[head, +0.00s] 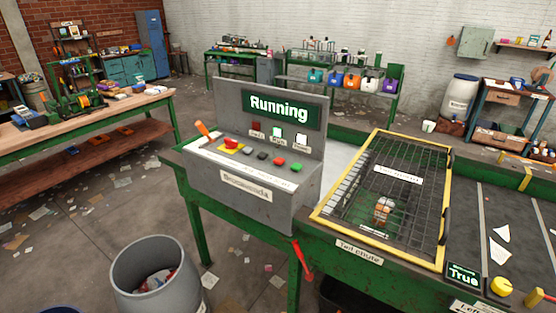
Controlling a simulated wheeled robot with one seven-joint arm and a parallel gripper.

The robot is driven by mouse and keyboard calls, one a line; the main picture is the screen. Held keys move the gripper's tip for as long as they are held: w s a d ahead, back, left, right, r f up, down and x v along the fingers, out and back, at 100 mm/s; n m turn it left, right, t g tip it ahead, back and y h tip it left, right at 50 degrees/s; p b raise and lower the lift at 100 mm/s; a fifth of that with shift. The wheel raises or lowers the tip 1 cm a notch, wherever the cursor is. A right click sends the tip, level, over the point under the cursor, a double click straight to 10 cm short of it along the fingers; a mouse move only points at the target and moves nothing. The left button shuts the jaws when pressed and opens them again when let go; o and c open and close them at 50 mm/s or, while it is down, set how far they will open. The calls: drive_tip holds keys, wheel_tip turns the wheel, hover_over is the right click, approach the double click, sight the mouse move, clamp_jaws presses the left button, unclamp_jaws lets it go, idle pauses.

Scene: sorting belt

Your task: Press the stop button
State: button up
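A grey control console (250,190) stands on the green-framed bench. Its screen (280,109) reads "Running". On its sloped top a red mushroom-shaped button (231,143) sits on a yellow plate at the left. To its right are dark buttons (262,155), a flat red button (279,161) and a green button (296,167). The button labels are too small to read, so I cannot tell which one is marked stop. An orange lever (203,129) sticks up at the console's left end. My gripper is not in view.
A yellow-framed wire cage (318,216) with small blocks inside adjoins the console on the right. A red handle (302,259) hangs at the bench front. A grey bin (198,269) stands on the floor front left. A wooden workbench (100,115) is at the left, with littered floor between.

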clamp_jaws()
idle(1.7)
